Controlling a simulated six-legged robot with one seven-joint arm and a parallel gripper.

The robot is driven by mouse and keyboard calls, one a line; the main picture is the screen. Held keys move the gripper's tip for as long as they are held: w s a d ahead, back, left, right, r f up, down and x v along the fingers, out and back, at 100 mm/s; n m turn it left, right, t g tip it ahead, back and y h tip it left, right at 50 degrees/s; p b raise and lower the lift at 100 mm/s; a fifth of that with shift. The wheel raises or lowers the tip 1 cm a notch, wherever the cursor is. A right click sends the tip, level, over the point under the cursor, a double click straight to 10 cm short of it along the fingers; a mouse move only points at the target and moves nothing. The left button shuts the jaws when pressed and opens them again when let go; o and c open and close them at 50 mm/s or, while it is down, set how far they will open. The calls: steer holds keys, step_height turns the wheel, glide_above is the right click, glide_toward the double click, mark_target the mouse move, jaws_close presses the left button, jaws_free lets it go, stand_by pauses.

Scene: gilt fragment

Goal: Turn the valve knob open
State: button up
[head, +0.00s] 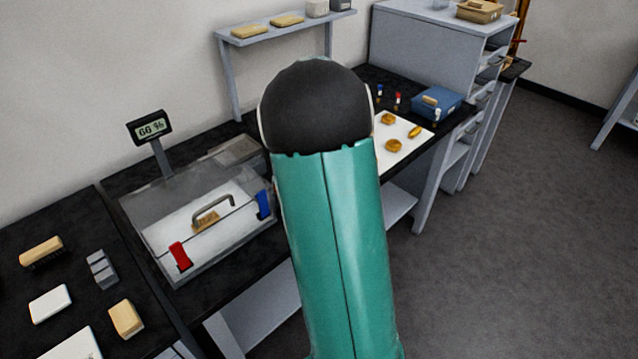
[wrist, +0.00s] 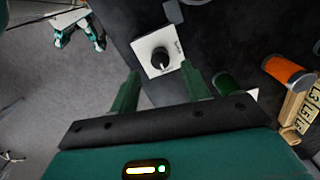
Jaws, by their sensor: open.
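The valve knob (wrist: 160,58) is a round black knob on a white square plate (wrist: 146,44) with small lettering along one edge. It shows in the wrist view at upper centre, on a dark surface. My gripper (wrist: 157,75) is open, with its two green fingers apart and their tips near the plate's lower side. The knob lies just beyond and roughly between the fingertips, and I cannot tell whether they touch anything. In the head view my arm covers the centre, and neither my gripper nor the knob can be made out.
In the wrist view an orange cylinder (wrist: 289,71), a dark green cylinder (wrist: 226,83) and a wooden block with characters (wrist: 296,105) stand right of the knob. In the head view a clear case (head: 150,228) and a blue box (head: 437,103) stand on the benches. Open floor (head: 520,220) lies right.

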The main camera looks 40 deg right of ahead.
step_height(320, 180, up, 10)
steer(key=shift+f, duration=0.15)
steer(key=shift+a, duration=0.15)
stand_by(0.4)
